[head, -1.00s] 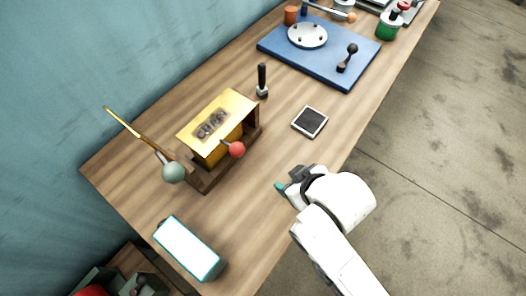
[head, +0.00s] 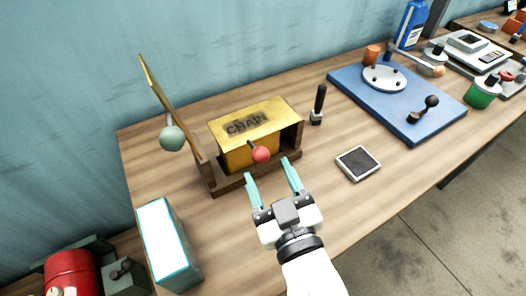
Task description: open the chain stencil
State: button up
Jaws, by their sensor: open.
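The chain stencil (head: 278,116) is a brass plate marked CHAIN. It lies flat over a yellow block (head: 236,157) in a dark wooden holder (head: 296,140). A red ball knob (head: 261,155) on a short dark stem sticks out at the holder's front. A second thin brass plate (head: 160,88) stands raised and tilted at the holder's left, with a grey-green ball knob (head: 172,139). My gripper (head: 271,178) is open and empty, its teal fingers pointing at the holder. The fingertips are just in front of the red knob, apparently apart from it.
A black-handled stamp (head: 318,104) stands right of the holder, and a dark ink pad (head: 358,163) lies on the table farther right. A white box with teal edges (head: 164,240) stands at front left. A blue board (head: 420,105) lies at back right. Bare table surrounds my gripper.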

aim_at(263, 162)
jog(key=shift+x, duration=3.05)
jog(key=shift+c, duration=0.3)
grip_shut()
